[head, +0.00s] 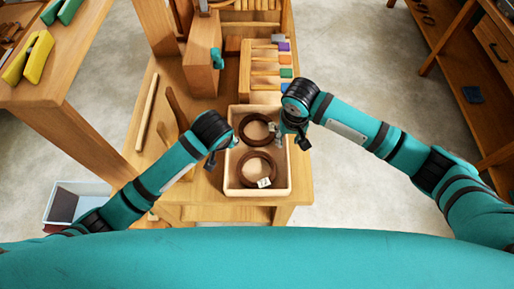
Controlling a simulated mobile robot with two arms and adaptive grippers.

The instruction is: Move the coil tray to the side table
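The coil tray (229,187) is a pale wooden open box near the front of the wooden bench. Two dark brown coils lie in it, a far coil (243,128) and a near coil (246,166), each with a small white tag. My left gripper (225,150) is at the tray's left wall, with its fingers spread around the rim. My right gripper (291,142) is at the right wall, one finger over the inside and one outside, spread apart. Contact with the walls is hard to make out. I cannot tell which surface is the side table.
The bench (300,195) also bears a wooden rack (264,68) with coloured blocks behind the tray and several wooden sticks at left. A table with yellow and green tools (28,60) stands at left, a wooden shelf unit (462,70) at right. A white bin (72,200) is on the floor.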

